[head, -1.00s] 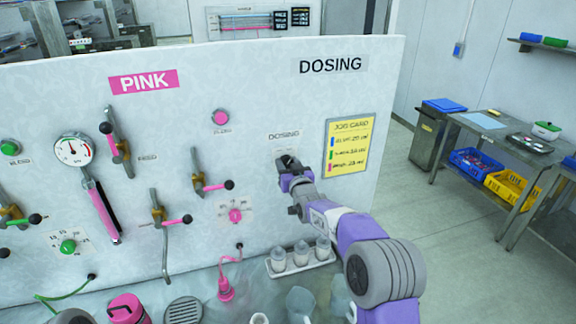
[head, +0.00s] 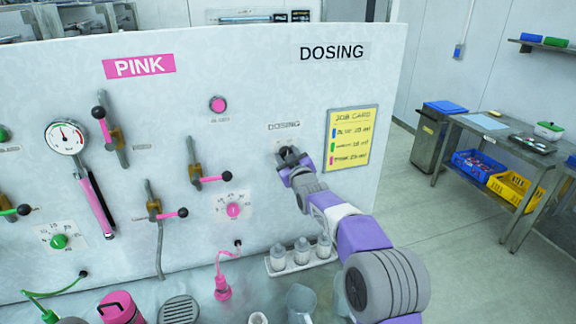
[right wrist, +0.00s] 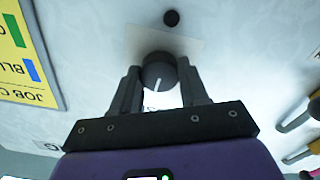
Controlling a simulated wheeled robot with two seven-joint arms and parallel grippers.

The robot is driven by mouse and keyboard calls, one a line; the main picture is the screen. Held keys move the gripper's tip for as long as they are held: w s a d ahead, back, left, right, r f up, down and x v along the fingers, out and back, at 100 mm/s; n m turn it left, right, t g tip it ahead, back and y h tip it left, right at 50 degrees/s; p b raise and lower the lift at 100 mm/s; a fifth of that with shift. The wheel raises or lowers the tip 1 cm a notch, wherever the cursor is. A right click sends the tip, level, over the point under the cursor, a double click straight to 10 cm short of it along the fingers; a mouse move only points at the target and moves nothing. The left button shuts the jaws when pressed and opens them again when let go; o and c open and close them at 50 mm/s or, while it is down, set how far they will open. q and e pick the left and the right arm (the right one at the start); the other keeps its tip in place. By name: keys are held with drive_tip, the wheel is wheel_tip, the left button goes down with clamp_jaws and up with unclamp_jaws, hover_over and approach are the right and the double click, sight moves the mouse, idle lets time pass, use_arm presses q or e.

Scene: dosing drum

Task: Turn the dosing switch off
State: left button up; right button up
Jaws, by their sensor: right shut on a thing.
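The dosing switch is a round dark knob (right wrist: 158,70) with a white pointer line, on a pale plate under the small DOSING label (head: 284,126) of the white panel. In the right wrist view the pointer line runs nearly along the picture's vertical, slightly tilted. My right gripper (head: 287,157) is at the switch, with one finger on each side of the knob. In the right wrist view the gripper (right wrist: 158,88) is shut on it. In the head view the gripper mostly hides the knob. My left gripper is not in view.
A yellow job card (head: 349,138) hangs just right of the switch. Below stands a white rack (head: 300,262) with small bottles. Pink levers (head: 210,177) and a pink dial (head: 233,210) are to the left. A side table (head: 500,128) stands far right, with clear floor before it.

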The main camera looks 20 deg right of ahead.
drive_tip(key=shift+n+b, duration=2.5)
drive_tip(key=shift+n, duration=0.8)
drive_tip(key=o, duration=1.1)
drive_tip(key=shift+c, duration=0.2)
drive_tip(key=shift+s, duration=0.1)
drive_tip(key=s+b, duration=0.3)
drive_tip(key=s, duration=0.4)
drive_tip(key=shift+s, duration=0.2)
